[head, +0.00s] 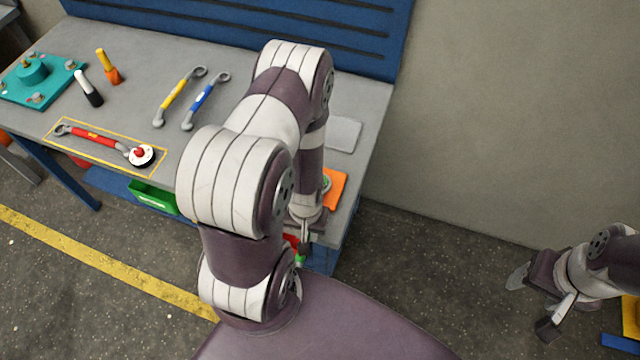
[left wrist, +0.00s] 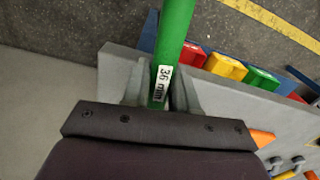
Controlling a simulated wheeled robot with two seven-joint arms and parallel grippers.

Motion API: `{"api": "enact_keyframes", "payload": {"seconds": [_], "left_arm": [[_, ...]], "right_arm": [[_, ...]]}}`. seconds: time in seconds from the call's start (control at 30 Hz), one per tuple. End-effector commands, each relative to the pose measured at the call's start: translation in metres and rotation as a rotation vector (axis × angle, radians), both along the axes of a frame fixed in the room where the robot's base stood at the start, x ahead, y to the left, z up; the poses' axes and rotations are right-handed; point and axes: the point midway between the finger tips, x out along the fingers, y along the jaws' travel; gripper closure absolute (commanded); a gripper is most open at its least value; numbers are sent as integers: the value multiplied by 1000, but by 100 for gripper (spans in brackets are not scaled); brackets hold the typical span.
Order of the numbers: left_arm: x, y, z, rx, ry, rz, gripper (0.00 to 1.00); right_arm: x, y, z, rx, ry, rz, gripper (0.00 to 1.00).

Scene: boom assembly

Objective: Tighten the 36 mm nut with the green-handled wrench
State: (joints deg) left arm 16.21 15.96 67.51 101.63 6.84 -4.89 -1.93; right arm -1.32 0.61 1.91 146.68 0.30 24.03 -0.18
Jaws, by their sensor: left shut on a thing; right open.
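The green-handled wrench (left wrist: 173,40) is between the fingers of my left gripper (left wrist: 162,92) in the left wrist view; its label reads 36 mm. In the head view my left gripper (head: 304,232) points down near the bench's right front corner, with a small bit of green handle (head: 300,259) below it. My arm hides most of this area, and the wrench head is not visible. My right gripper (head: 533,302) is open and empty over the floor at the right. A teal fixture with bolts (head: 32,75) stands at the bench's far left; I cannot tell which nut is 36 mm.
Yellow (head: 175,99) and blue (head: 203,104) wrenches lie on the bench (head: 130,65). A red wrench (head: 95,137) and a red-topped round item (head: 141,155) are at a yellow outline. An orange plate (head: 338,184) is near the right edge. Coloured bins (left wrist: 225,66) hang along the front.

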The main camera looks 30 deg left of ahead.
Motion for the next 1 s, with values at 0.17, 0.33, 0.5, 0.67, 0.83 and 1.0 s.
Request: {"api": "enact_keyframes", "payload": {"seconds": [0.17, 0.33, 0.5, 0.67, 0.83, 1.0], "left_arm": [[0, 0, 1, 0, -1, 3, 100], [0, 0, 9, 0, -1, 4, 100], [0, 0, 24, 0, 0, 4, 100], [0, 0, 36, 0, 0, 3, 100], [0, 0, 50, 0, -1, 3, 100], [1, 0, 63, 1, -2, 3, 100]], "right_arm": [[0, 0, 1, 0, 0, 0, 37], [0, 0, 9, 0, 0, 0, 37], [0, 0, 23, 0, 0, 0, 37], [0, 0, 35, 0, 0, 0, 37], [0, 0, 48, 0, 0, 0, 37], [0, 0, 60, 0, 0, 0, 37]]}}
